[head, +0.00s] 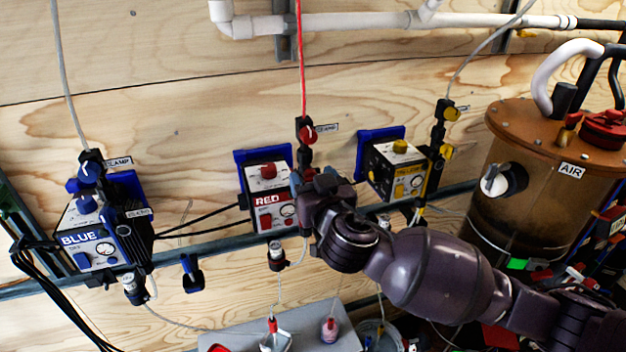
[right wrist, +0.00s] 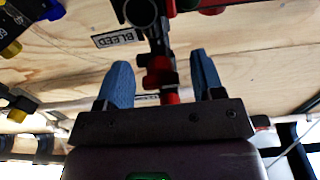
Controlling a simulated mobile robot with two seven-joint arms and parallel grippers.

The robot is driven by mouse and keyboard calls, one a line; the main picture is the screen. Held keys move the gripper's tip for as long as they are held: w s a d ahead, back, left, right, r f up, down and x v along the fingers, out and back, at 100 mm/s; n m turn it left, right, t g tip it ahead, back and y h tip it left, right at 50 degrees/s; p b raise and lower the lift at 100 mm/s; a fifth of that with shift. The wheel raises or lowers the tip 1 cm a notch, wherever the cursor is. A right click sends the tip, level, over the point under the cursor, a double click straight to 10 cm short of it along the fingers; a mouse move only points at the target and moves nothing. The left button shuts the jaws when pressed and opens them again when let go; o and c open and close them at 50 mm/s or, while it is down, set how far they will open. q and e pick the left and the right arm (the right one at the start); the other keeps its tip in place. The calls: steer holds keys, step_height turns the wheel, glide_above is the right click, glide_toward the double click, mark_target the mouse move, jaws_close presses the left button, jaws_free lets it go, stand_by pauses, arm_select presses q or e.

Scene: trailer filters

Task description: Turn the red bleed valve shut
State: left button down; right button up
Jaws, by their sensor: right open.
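The red box (head: 268,195) is on the plywood wall at the middle of the head view. The red clamp valve (head: 306,133) stands above it on a red line. My right gripper (head: 318,178) is just right of the red box, beside the black fittings under the clamp valve, and hides the bleed valve there. In the right wrist view my right gripper's blue fingers (right wrist: 163,82) are spread apart. A red handle, apparently the bleed valve (right wrist: 159,72), shows between them near a BLEED label (right wrist: 118,39). Contact cannot be told. My left gripper is not in view.
A blue box (head: 88,238) with its own valves is on the left. A yellow box (head: 398,172) is close to the right of my gripper. A brown AIR tank (head: 540,190) stands at the right. A grey rail (head: 215,243) and a tray (head: 225,335) lie below.

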steer(key=c, duration=0.9)
steer(key=shift+a, duration=0.1)
steer(key=shift+s+a+f+m+b, duration=0.1)
steer(key=shift+m+b, duration=0.5)
steer(key=o, duration=0.9)
